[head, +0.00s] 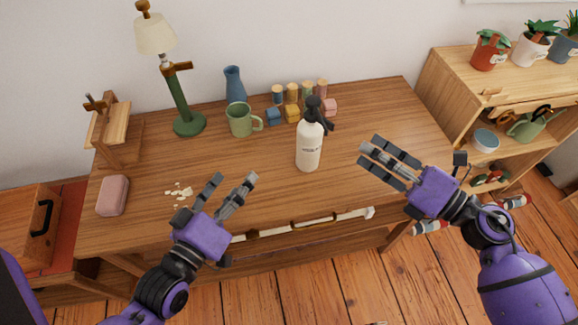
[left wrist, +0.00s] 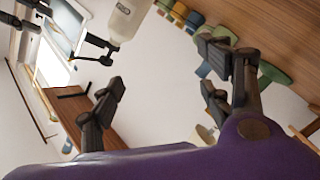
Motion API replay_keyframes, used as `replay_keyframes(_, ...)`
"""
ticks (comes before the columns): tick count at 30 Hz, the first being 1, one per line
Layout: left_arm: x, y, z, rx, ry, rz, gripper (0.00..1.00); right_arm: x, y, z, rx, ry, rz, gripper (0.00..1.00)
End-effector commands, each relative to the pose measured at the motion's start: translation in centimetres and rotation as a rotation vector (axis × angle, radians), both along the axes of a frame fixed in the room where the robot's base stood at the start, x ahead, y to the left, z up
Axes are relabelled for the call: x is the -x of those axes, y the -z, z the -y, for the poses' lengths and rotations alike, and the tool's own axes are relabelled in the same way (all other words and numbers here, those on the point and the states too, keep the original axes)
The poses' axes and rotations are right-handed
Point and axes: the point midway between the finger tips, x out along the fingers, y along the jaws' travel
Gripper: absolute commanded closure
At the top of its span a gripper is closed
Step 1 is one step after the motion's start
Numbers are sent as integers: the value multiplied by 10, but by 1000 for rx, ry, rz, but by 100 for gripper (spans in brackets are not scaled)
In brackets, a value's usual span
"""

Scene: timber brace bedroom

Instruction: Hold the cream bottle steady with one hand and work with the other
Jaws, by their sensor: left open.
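The cream bottle (head: 309,147) stands upright on the desk, with a black spray-trigger head (head: 316,112) on top. In the left wrist view its cream body (left wrist: 125,18) is at the top edge, partly cut off. My left gripper (head: 233,180) is open and empty, to the left of the bottle and nearer the front edge; its spread fingers also show in the left wrist view (left wrist: 162,85). My right gripper (head: 370,150) is to the right of the bottle, its fingers apart and empty, pointing toward it. Neither gripper touches the bottle.
A green mug (head: 240,120), blue vase (head: 235,85), and several small jars and blocks (head: 292,112) stand behind the bottle. A lamp (head: 182,122), pink block (head: 113,195) and pale crumbs (head: 179,191) are at left. The desk's right side (head: 385,110) is clear.

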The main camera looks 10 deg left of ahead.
Motion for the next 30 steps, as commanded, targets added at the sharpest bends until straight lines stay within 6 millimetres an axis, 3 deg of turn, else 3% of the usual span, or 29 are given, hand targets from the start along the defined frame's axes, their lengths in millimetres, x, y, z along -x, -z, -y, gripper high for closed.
replay_keyframes(1, -14, -15, 20, 23, 58, 11, 29, 0, 0, 0, 0, 0, 0, 69)
replay_keyframes(4, -32, -28, 54, 144, 139, -24, 29, 0, 0, 0, 0, 0, 0, 69)
replay_keyframes(12, -58, 2, 96, 1049, 135, -374, 29, 0, 0, 0, 0, 0, 0, 69)
replay_keyframes(18, -81, 30, 112, 1698, 61, -634, 29, 0, 0, 0, 0, 0, 0, 69)
replay_keyframes(21, -90, 44, 115, 1929, 16, -723, 29, 0, 0, 0, 0, 0, 0, 69)
replay_keyframes(25, -96, 55, 117, 2117, -28, -789, 29, 0, 0, 0, 0, 0, 0, 69)
replay_keyframes(30, -106, 59, 121, 2198, -47, -813, 29, 0, 0, 0, 0, 0, 0, 69)
